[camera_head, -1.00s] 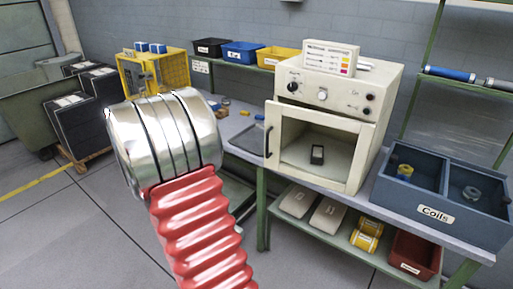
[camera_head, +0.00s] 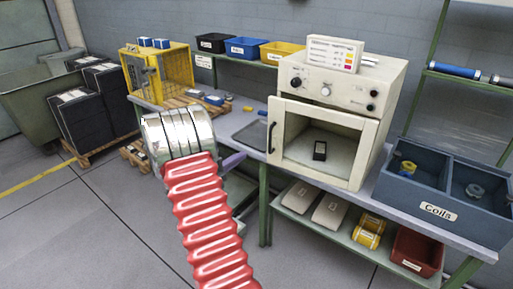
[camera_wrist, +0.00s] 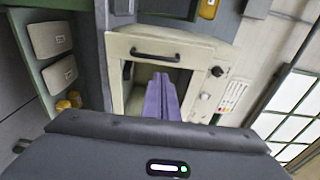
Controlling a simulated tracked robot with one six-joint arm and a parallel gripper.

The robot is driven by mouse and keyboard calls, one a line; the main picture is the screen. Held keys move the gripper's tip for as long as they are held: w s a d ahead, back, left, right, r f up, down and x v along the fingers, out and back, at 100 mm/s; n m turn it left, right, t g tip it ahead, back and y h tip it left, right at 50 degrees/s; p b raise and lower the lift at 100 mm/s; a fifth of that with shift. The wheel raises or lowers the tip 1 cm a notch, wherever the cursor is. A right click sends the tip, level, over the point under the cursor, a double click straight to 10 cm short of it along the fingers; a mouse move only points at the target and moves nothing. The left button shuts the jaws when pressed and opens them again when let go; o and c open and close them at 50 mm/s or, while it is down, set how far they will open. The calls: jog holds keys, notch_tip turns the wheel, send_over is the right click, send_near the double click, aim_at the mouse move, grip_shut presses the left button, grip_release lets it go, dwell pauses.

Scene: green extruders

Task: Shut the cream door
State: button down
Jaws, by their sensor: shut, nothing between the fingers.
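The cream door (camera_head: 362,152) is the windowed front of the cream oven (camera_head: 388,85) on the bench, with a dark handle (camera_head: 271,138) on its left side. Its handle edge looks slightly proud of the oven front; I cannot tell how wide the gap is. In the wrist view the door (camera_wrist: 116,72) and its handle (camera_wrist: 155,56) lie beyond my gripper (camera_wrist: 162,90). Its purple fingers are shut and empty, overlapping the window. In the head view my gripper (camera_head: 234,161) is left of the door, apart from it, mostly hidden by my wrist.
A small black object (camera_head: 319,151) shows through the window. A dark flat tray (camera_head: 252,134) lies on the bench left of the oven. A blue coils bin (camera_head: 400,184) stands close on the right. A yellow cage (camera_head: 178,70) is farther left. Floor is open at front left.

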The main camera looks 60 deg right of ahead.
jog(key=x, duration=1.4)
jog(key=shift+w, duration=0.1)
